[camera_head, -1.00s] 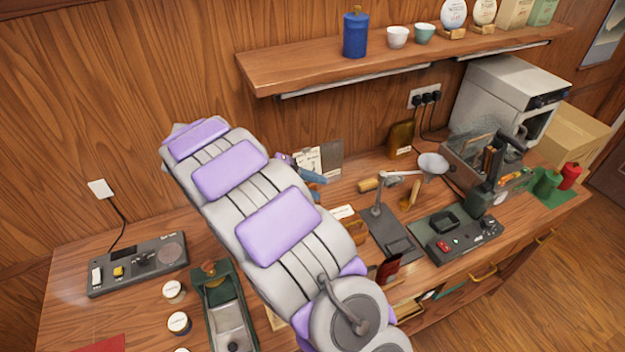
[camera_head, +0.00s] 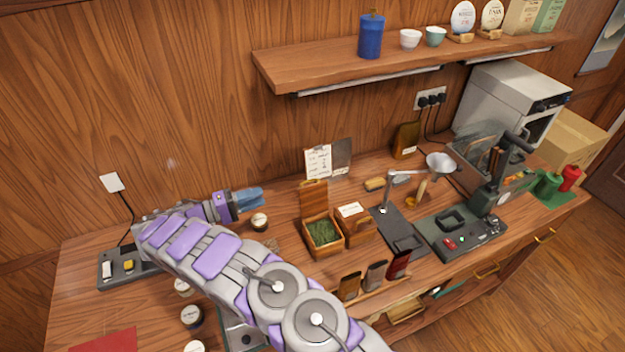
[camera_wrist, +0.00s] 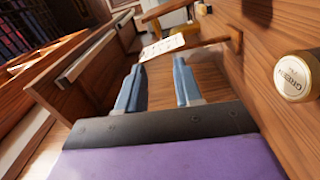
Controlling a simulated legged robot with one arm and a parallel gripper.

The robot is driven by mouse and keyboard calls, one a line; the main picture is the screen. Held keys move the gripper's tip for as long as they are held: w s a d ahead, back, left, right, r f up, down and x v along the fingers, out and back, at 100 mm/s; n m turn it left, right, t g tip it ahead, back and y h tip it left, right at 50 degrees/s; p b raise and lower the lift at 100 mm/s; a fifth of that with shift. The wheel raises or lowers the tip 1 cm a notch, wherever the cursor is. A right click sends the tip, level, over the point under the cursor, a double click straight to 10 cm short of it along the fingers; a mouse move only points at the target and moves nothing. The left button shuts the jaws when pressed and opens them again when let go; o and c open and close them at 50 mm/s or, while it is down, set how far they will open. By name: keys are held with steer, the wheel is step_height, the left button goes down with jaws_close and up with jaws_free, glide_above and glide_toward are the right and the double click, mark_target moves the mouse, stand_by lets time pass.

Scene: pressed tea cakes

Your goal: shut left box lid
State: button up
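The left box (camera_head: 323,240) is an open wooden box holding dark green leaves. Its lid (camera_head: 314,198) stands upright at the back edge. My gripper (camera_head: 250,199) is left of the lid, apart from it, pointing right above the table near the wall. In the wrist view my gripper's two blue fingers (camera_wrist: 158,88) are spread with nothing between them. A wooden board ahead of them, seemingly the raised lid (camera_wrist: 215,44), shows nearly edge-on in that tilted view.
A second wooden box (camera_head: 358,232), closed with a label on top, stands right of the left box. A small jar (camera_head: 260,222) stands just below my gripper; a jar (camera_wrist: 297,77) also shows in the wrist view. A clipboard (camera_head: 318,162) leans behind the lid.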

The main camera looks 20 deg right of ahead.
glide_toward(314, 180)
steer(key=shift+w+d+f, duration=0.15)
steer(key=shift+w+d, duration=0.15)
steer(key=d, duration=1)
steer(key=shift+d+b, duration=0.3)
steer(key=shift+b, duration=0.15)
steer(key=shift+a, duration=1.1)
steer(key=shift+d, duration=0.75)
steer(key=c, duration=0.5)
steer(key=shift+c, duration=0.7)
jaws_close()
steer(key=shift+s+a+f, duration=0.1)
